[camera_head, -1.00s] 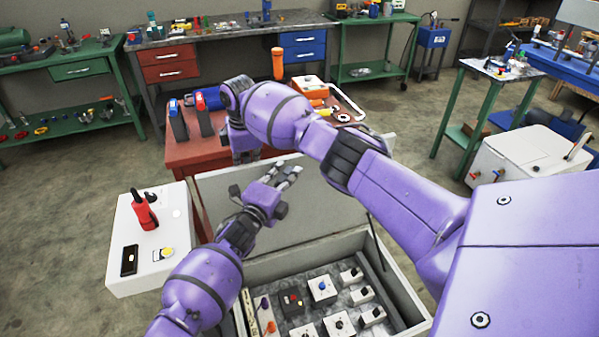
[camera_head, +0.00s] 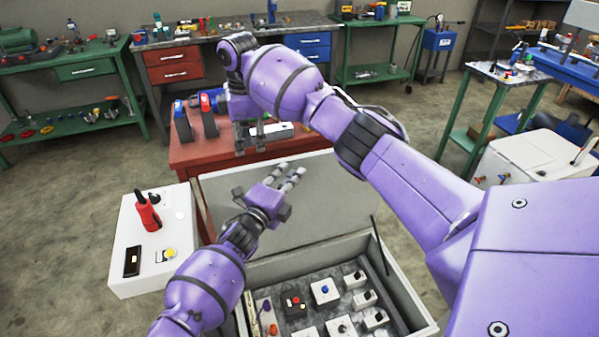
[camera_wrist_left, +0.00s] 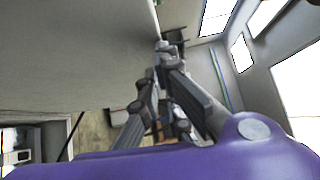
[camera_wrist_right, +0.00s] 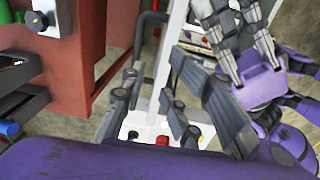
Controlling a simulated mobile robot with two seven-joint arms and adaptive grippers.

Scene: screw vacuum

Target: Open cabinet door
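The cabinet (camera_head: 412,308) is a pale box with an open top at the bottom centre of the head view. Several knobs and buttons show inside. Its grey door (camera_head: 325,205) stands raised at the box's far side, with a thin dark strut at its right. My left gripper (camera_head: 288,178) is open and empty in front of the door's inner face. The left wrist view shows a large grey panel (camera_wrist_left: 70,50) beside its fingers (camera_wrist_left: 165,65); contact cannot be told. My right gripper (camera_head: 252,138) is open, pointing down beyond the door, above the red table. Its spread fingers show in the right wrist view (camera_wrist_right: 150,95).
A white control box (camera_head: 125,235) with a red handle stands left of the cabinet. The red table (camera_head: 190,155) behind the door carries tools. Workbenches line the back wall. A white chest (camera_head: 520,155) stands at the right. Grey floor is clear at the left.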

